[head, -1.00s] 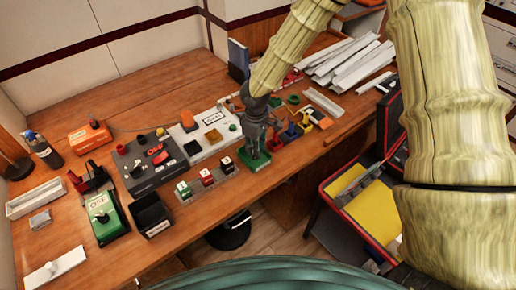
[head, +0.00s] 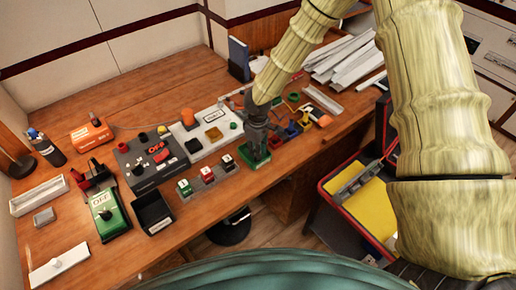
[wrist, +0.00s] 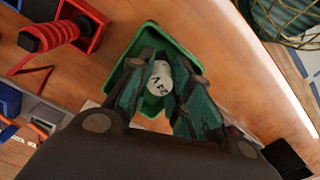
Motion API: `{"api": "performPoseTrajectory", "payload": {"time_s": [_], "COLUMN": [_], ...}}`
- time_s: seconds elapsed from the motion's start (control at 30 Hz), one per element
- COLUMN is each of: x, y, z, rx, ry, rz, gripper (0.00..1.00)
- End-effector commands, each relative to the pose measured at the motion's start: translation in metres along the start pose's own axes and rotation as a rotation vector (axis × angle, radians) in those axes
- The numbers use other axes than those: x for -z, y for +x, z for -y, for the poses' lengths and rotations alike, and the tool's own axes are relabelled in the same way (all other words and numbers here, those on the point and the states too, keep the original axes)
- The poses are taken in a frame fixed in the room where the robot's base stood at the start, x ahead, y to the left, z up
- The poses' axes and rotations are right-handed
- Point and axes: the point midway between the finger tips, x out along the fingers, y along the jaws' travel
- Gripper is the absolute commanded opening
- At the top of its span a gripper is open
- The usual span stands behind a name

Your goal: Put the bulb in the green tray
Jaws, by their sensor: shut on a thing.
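The green tray (head: 257,159) sits on the wooden bench near its front edge, and in the wrist view its green rim (wrist: 135,57) shows around the fingertips. My gripper (head: 257,146) points down over the tray. In the wrist view my gripper (wrist: 158,85) is shut on the bulb (wrist: 159,76), a small pale rounded thing with dark lettering. The bulb is between the two fingers and within the outline of the tray. I cannot tell whether it touches the tray floor. In the head view the bulb is hidden by the gripper.
Left of the tray are small labelled blocks (head: 208,174), a black bin (head: 152,212) and a dark switch panel (head: 150,160). A red spool holder (wrist: 60,36) is beside the tray in the wrist view. Colored clamps (head: 295,127) stand right of it.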

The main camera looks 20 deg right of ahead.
Motion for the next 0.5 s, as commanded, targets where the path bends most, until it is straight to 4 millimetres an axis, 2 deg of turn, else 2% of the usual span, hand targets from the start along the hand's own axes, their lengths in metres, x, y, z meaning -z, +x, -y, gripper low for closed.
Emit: {"api": "performPoseTrajectory", "payload": {"time_s": [0.03,0.07,0.17,0.5], "x": [0.0000,0.0000,-0.0001,-0.0002], "y": [0.0022,0.0015,0.0012,-0.0005], "z": [0.0000,0.0000,0.0000,-0.0002], "rx": [0.000,0.000,0.000,0.000], "ry": [0.000,0.000,0.000,0.000], "rz": [0.000,0.000,0.000,0.000], "gripper": [0.00,0.23,0.41,0.41]}}
